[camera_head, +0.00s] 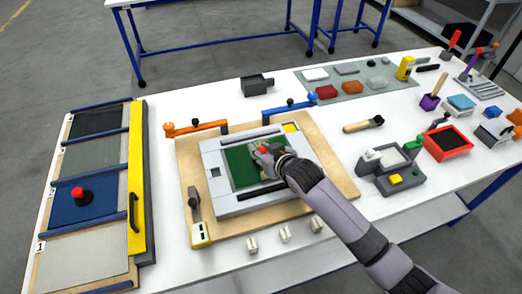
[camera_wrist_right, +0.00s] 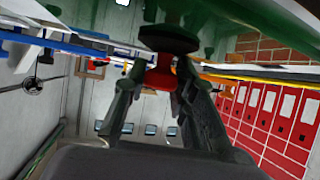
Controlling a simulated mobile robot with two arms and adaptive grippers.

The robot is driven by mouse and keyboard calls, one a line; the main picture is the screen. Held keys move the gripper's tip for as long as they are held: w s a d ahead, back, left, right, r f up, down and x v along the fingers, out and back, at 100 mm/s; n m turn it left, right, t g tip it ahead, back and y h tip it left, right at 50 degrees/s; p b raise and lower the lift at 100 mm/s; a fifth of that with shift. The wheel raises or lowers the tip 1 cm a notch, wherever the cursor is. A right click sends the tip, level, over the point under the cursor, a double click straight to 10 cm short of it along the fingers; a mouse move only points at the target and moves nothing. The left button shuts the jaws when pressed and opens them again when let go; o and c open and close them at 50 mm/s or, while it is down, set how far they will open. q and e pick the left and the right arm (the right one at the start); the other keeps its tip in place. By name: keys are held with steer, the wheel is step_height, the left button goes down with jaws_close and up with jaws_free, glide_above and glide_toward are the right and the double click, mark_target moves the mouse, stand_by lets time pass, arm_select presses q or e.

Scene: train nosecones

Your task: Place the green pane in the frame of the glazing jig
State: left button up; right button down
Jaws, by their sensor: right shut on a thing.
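The green pane (camera_head: 238,166) lies over the opening of the grey frame of the glazing jig (camera_head: 218,191). I cannot tell whether it is fully seated or slightly above. My right gripper (camera_head: 264,153) is over the pane, shut on the red knob (camera_head: 262,149) of a suction lifter. In the right wrist view the fingers (camera_wrist_right: 160,85) close around the red knob (camera_wrist_right: 160,75). The lifter's black cup (camera_wrist_right: 168,39) is against or close to the green pane (camera_wrist_right: 270,16). My arm hides the pane's right part. My left gripper is not in view.
White blocks (camera_head: 284,234) lie in front of the jig. Tools and trays fill the right side.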

steer(key=shift+a+f, duration=0.1)
steer(key=shift+f, duration=0.05)
steer(key=shift+f, duration=0.1)
steer(key=c, duration=1.3)
jaws_free()
steer(key=shift+f, duration=0.15)
steer(key=b+v, duration=0.1)
steer(key=v, duration=1.1)
